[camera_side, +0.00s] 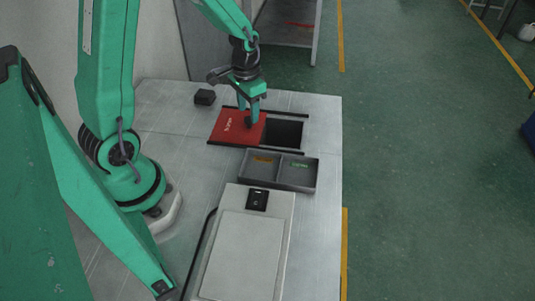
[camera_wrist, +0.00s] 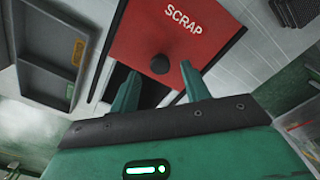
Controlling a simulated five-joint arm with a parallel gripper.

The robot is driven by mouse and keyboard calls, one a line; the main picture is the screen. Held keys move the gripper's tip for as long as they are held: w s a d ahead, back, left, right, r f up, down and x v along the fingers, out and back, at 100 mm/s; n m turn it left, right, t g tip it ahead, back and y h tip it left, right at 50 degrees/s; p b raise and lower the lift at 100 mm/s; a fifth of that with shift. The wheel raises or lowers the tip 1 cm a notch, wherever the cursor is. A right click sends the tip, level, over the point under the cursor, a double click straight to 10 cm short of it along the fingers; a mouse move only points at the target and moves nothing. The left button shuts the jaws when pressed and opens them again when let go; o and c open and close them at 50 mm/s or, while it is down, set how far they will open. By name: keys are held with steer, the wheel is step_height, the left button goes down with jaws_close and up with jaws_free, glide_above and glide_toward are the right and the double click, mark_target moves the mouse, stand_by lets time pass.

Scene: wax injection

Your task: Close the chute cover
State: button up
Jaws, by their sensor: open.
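The red chute cover (camera_side: 228,127) lies flat on the bench between two dark rails. In the wrist view the cover (camera_wrist: 200,43) reads "SCRAP" and has a dark round knob (camera_wrist: 160,64) near its edge. The chute opening (camera_side: 285,134) is a dark hole, uncovered to the right of the cover in the side view; part of it (camera_wrist: 149,92) also shows in the wrist view. My gripper (camera_side: 250,120) is above the cover's right part, at the knob. In the wrist view its open fingers (camera_wrist: 159,70) lie either side of the knob; contact cannot be told.
A grey two-compartment tray (camera_side: 279,185) with coloured labels stands in front of the chute. A pale machine (camera_side: 243,255) with a flat top is nearer the camera. A small black block (camera_side: 205,97) sits behind the cover on the left. The bench's right edge is close to the rails.

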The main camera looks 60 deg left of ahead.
steer(key=shift+f, duration=1.2)
jaws_close()
steer(key=shift+w, duration=0.1)
